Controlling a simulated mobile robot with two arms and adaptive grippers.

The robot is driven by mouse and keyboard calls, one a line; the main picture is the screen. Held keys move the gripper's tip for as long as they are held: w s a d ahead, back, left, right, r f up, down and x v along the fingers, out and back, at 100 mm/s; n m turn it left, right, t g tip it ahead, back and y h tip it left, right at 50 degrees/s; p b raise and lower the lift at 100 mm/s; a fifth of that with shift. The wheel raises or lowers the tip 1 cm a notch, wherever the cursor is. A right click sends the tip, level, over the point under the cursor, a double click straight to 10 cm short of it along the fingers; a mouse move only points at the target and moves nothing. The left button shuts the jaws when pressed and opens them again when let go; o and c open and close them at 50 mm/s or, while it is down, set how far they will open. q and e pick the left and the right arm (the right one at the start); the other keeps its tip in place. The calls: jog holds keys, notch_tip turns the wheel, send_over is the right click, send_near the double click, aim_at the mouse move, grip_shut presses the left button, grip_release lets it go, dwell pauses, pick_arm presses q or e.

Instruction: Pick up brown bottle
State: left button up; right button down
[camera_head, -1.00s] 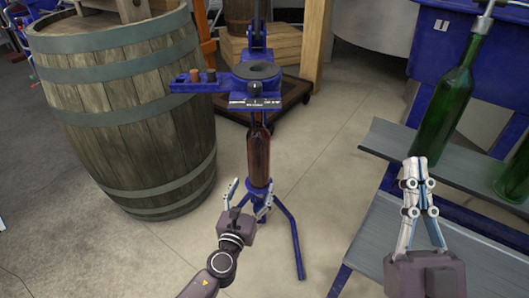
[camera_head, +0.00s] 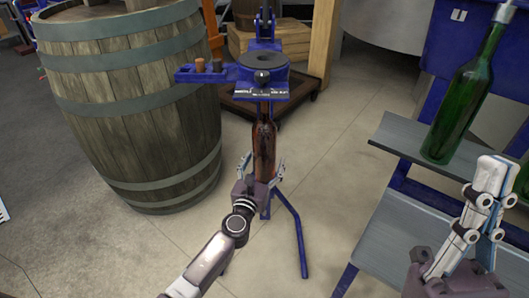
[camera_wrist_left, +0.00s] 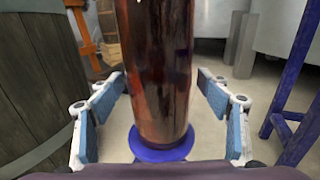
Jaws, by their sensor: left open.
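The brown bottle (camera_head: 264,145) stands upright in the blue floor corker (camera_head: 262,78), under its head. In the left wrist view the bottle (camera_wrist_left: 157,70) fills the middle, its bottom on a round blue support (camera_wrist_left: 160,146). My left gripper (camera_head: 262,166) is open, with one finger on each side of the bottle's lower part. In the left wrist view gaps show between the bottle and both fingers (camera_wrist_left: 160,118). My right gripper (camera_head: 492,172) has its fingers together and looks empty, in front of the grey shelf at the right.
A large wooden barrel (camera_head: 135,110) stands close to the left of the corker. A green bottle (camera_head: 460,105) stands on the grey shelf (camera_head: 405,140) of a blue rack at the right. A wooden crate (camera_head: 285,40) is behind the corker.

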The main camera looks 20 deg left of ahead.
pick_arm(q)
jog(key=shift+c, duration=0.3)
grip_shut()
jog(key=shift+w+r, duration=0.15)
jog(key=shift+r, duration=0.1)
